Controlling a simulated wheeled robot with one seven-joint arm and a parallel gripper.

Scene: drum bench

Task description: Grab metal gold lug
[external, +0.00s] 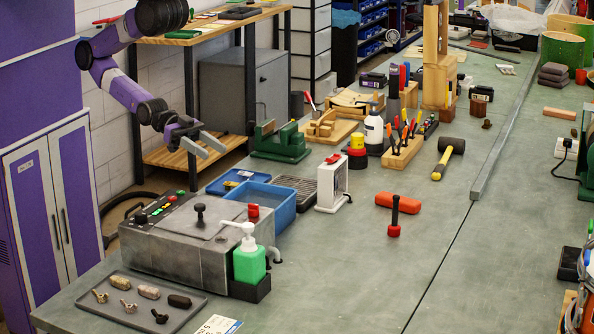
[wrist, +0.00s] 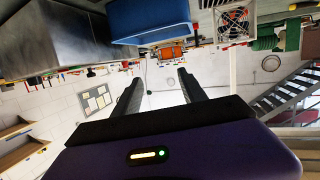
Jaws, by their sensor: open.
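Several small metal lugs lie on a grey tray (external: 118,319) at the near left corner of the bench in the external view. A gold-toned lug (external: 101,295) is at the tray's left side. A paler tan piece (external: 149,292) lies at the back middle, and darker pieces lie to the right. Which one is the gold lug is hard to tell at this size. My gripper (external: 212,149) is open and empty, high beyond the bench's left edge and far from the tray. Its two fingers also show apart in the wrist view (wrist: 160,80), where no lug is seen.
A grey metal machine (external: 185,255) stands between my gripper and the tray, with a green soap bottle (external: 249,263) at its right corner. A blue bin (external: 278,202) and green vise (external: 279,144) stand behind. The bench right of the tray is mostly clear.

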